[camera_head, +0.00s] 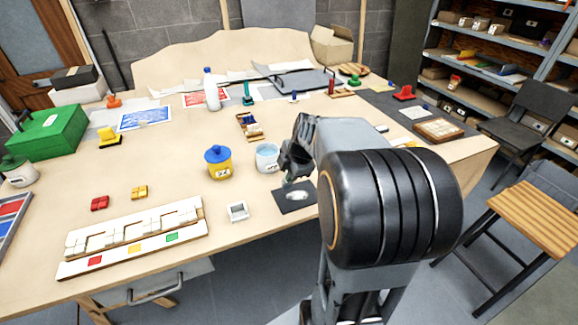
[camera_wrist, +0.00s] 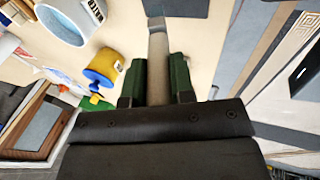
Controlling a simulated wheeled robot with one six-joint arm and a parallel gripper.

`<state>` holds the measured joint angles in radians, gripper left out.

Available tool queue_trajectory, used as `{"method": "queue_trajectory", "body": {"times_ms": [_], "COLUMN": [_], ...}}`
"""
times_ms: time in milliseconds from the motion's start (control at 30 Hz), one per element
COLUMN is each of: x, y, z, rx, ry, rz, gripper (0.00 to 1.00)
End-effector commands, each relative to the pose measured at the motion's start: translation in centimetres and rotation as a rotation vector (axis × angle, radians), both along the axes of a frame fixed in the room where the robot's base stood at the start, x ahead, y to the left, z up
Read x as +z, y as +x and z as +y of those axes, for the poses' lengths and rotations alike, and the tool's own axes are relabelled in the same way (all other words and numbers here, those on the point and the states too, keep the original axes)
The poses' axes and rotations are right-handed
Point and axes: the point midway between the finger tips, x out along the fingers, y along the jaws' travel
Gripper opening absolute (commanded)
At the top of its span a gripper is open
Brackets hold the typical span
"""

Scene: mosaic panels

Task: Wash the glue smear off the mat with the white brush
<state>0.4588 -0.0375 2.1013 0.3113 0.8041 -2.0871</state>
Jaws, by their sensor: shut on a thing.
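The small dark mat (camera_head: 283,206) lies near the table's front edge, with a pale glue smear (camera_head: 297,196) on it. My gripper (camera_head: 290,172) is above the mat's back edge, partly hidden by my arm. In the wrist view, the green fingers of my gripper (camera_wrist: 158,80) are shut on the pale handle of the white brush (camera_wrist: 158,65), which has a grey band near its far end. The dark mat (camera_wrist: 188,8) shows at the top of that view beside the brush's end. I cannot tell whether the bristles touch the mat.
A white cup with blue inside (camera_head: 267,160) stands just left of my gripper. A yellow jar with a blue lid (camera_head: 219,168) is left of it. A small white device (camera_head: 238,211) lies left of the mat. A long white panel (camera_head: 130,240) lies at front left.

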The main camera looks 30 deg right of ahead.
Motion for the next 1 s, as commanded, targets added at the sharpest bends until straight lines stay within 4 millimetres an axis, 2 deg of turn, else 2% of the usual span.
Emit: {"method": "queue_trajectory", "body": {"times_ms": [500, 567, 1000], "x": [-5.4, -4.7, -5.1], "y": [-0.1, -0.1, 0.0], "z": [-0.4, -1.0, -4.1], "rx": [-0.010, -0.010, 0.009], "ry": [0.002, 0.000, 0.001], "rz": [0.002, 0.000, 0.001], "gripper": [0.00, 0.00, 0.00]}}
